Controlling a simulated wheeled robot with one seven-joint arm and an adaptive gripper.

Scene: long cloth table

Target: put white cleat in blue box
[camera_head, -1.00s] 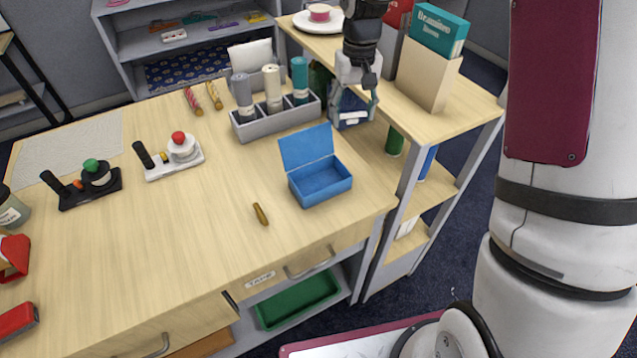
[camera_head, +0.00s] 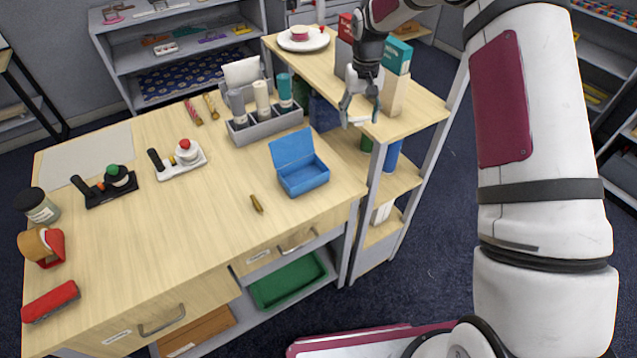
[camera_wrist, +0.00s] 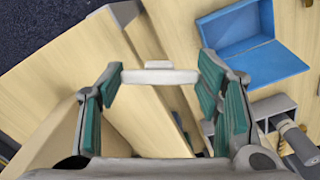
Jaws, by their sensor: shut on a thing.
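The white cleat (camera_wrist: 160,76) is held by its two ends between the teal pads of my gripper (camera_wrist: 160,80) in the wrist view. In the head view my gripper (camera_head: 360,112) is in the air over the side shelf, right of and higher than the blue box, with the cleat (camera_head: 357,120) small and pale at its fingertips. The blue box (camera_head: 304,180) stands on the table near its right edge with its lid raised at the back. I see no object inside. The box also shows at upper right in the wrist view (camera_wrist: 270,66).
A grey holder (camera_head: 264,128) with several bottles stands behind the box. A small brass piece (camera_head: 257,204) lies in front of it. The side shelf (camera_head: 420,112) carries boxes close to my gripper. The table's middle is clear.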

